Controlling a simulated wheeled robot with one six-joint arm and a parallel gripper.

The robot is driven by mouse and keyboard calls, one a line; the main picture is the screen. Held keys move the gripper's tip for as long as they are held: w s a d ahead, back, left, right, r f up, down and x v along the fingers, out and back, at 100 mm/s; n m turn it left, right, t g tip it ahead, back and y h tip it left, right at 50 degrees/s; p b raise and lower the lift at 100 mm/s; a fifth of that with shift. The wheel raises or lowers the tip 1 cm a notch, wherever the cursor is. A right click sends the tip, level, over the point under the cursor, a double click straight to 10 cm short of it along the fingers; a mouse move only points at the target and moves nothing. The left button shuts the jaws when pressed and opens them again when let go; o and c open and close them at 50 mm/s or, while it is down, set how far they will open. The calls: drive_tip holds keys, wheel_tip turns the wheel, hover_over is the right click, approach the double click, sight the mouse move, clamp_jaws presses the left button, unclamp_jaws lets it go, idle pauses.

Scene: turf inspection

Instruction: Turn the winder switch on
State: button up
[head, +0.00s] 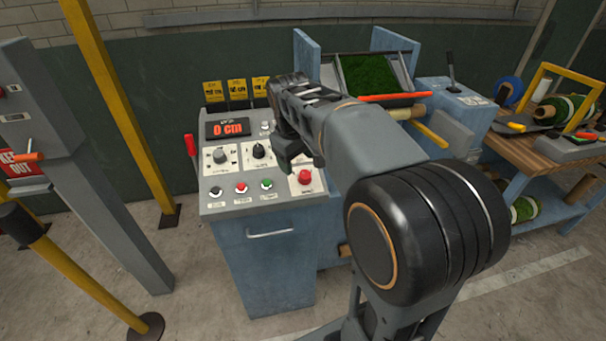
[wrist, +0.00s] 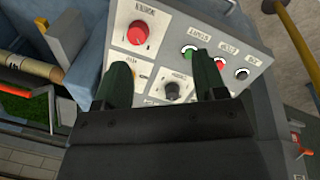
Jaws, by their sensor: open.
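The control panel (head: 237,198) is the sloped top of a blue cabinet. It carries a black rotary knob (head: 259,150), a grey rotary knob (head: 221,156), a red mushroom button (head: 305,177) and a row of small black, red and green buttons. I cannot read which control is labelled winder. My gripper (head: 300,156) is open above the panel's right part and hides some of it. In the wrist view a dark knob (wrist: 173,89) shows between the open fingers (wrist: 165,80), apart from both. The left finger partly covers a yellow-marked plate beside it.
The red mushroom button (wrist: 137,33) lies close beyond the left finger, and the green button (wrist: 188,50) near the right one. A display (head: 228,128) reads 0 cm. A roller frame with turf (head: 368,75) stands behind right, a wooden bench (head: 545,148) farther right. Yellow posts (head: 120,105) stand left.

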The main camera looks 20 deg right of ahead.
drive_tip(key=n, duration=0.1)
hover_over(305, 174)
drive_tip(key=s+a, duration=0.2)
drive_tip(key=a, duration=0.1)
drive_tip(key=shift+g+h, duration=0.3)
drive_tip(key=shift+g, duration=0.1)
drive_tip(key=x, duration=0.8)
drive_tip(key=w+x, duration=0.1)
drive_tip(key=x, duration=0.4)
drive_tip(key=shift+d+b, duration=0.3)
drive_tip(key=shift+d, duration=0.05)
drive_tip(key=shift+c, duration=0.5)
drive_tip(key=shift+r, duration=0.1)
drive_tip(key=c, duration=0.8)
